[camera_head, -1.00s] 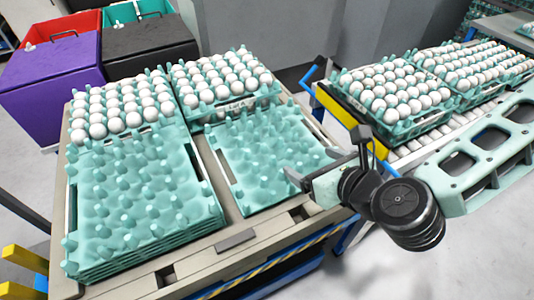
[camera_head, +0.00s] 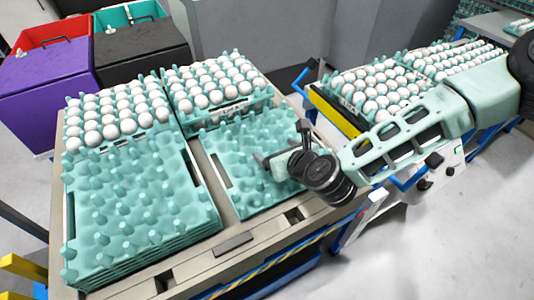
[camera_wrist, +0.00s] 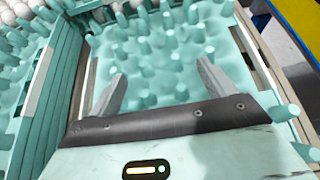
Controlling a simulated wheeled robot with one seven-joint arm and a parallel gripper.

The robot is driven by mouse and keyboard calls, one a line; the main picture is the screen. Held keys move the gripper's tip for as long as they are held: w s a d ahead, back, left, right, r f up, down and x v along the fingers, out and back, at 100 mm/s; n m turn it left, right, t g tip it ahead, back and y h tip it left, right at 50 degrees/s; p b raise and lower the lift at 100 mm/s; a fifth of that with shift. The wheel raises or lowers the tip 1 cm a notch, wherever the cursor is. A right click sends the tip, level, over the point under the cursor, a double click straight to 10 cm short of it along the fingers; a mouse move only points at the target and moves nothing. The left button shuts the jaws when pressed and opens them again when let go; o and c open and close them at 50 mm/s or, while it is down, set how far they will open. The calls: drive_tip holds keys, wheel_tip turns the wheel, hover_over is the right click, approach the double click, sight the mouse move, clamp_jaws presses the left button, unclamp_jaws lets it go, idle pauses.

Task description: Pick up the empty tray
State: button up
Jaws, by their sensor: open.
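An empty teal egg tray (camera_head: 235,165) lies at the front right of the cart, with bare pegs and cups. It fills the middle of the wrist view (camera_wrist: 150,55). My gripper (camera_head: 262,160) is over the right part of this tray. In the wrist view my gripper (camera_wrist: 160,82) shows two grey fingers spread apart with nothing between them. The fingertips point at the tray; whether they touch it I cannot tell. A taller stack of empty teal trays (camera_head: 135,205) stands to the left, and its side shows in the wrist view (camera_wrist: 50,90).
Trays full of white eggs stand behind, at the back left (camera_head: 115,115) and back right (camera_head: 215,85) of the cart (camera_head: 255,240). A conveyor with egg trays (camera_head: 385,90) lies to the right. Purple (camera_head: 50,75) and black (camera_head: 135,45) bins stand at the back left.

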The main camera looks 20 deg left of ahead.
sight(271, 148)
drive_tip(key=shift+x, duration=1.8)
drive_tip(key=shift+s+f, duration=0.1)
drive_tip(key=c, duration=1.4)
drive_tip(key=shift+c, duration=0.2)
